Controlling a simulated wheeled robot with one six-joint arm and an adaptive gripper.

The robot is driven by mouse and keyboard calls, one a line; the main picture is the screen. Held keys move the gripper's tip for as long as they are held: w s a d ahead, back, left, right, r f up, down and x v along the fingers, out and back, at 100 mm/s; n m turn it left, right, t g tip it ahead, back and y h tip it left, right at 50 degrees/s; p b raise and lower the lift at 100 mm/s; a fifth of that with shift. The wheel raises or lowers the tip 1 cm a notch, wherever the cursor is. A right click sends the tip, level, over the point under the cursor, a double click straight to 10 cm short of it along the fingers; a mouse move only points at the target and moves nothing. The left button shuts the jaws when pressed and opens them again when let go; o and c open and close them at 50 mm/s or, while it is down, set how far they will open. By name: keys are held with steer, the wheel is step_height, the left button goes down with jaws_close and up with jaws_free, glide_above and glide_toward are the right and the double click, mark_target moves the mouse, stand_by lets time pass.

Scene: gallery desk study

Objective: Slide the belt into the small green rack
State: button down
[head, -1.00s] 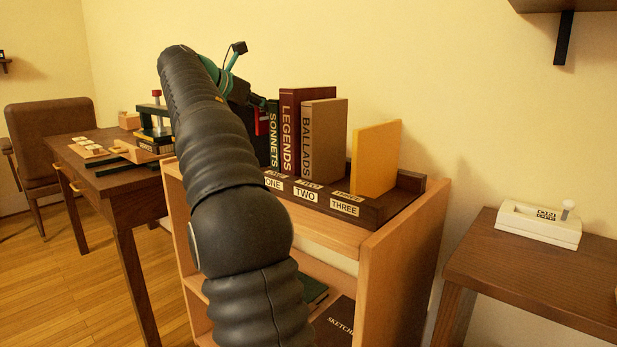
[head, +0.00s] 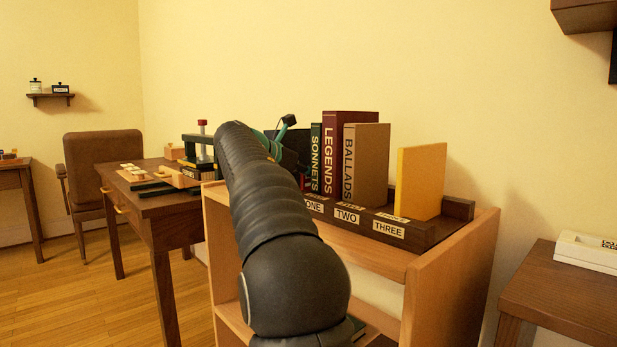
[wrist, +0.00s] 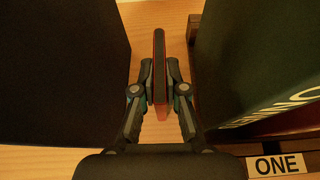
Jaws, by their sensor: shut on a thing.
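In the wrist view my gripper (wrist: 159,98) is shut on a thin, upright red-edged dark thing (wrist: 159,55). I cannot tell whether this is the belt. It stands in the gap between a large dark block (wrist: 60,70) on the left and the green SONNETS book (wrist: 270,60) on the right, apart from both. In the head view my arm hides most of the gripper, and the held thing is barely visible. I cannot make out a small green rack in either view.
The wooden shelf unit (head: 450,290) bears a dark slotted rack (head: 430,232) labelled ONE, TWO, THREE. LEGENDS (head: 345,155), BALLADS (head: 366,165) and a yellow board (head: 420,181) stand in it. A cluttered desk (head: 150,205) is at left; a brown side table (head: 560,300) at right.

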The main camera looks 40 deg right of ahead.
steer(key=shift+f, duration=0.1)
steer(key=c, duration=1.2)
jaws_free()
steer(key=shift+a+r, duration=0.1)
steer(key=shift+r, duration=0.15)
steer(key=w+p+v, duration=0.1)
steer(key=p+v, duration=0.1)
steer(key=v, duration=0.9)
steer(key=shift+s+a, duration=0.4)
steer(key=shift+s, duration=0.1)
steer(key=shift+r, duration=0.1)
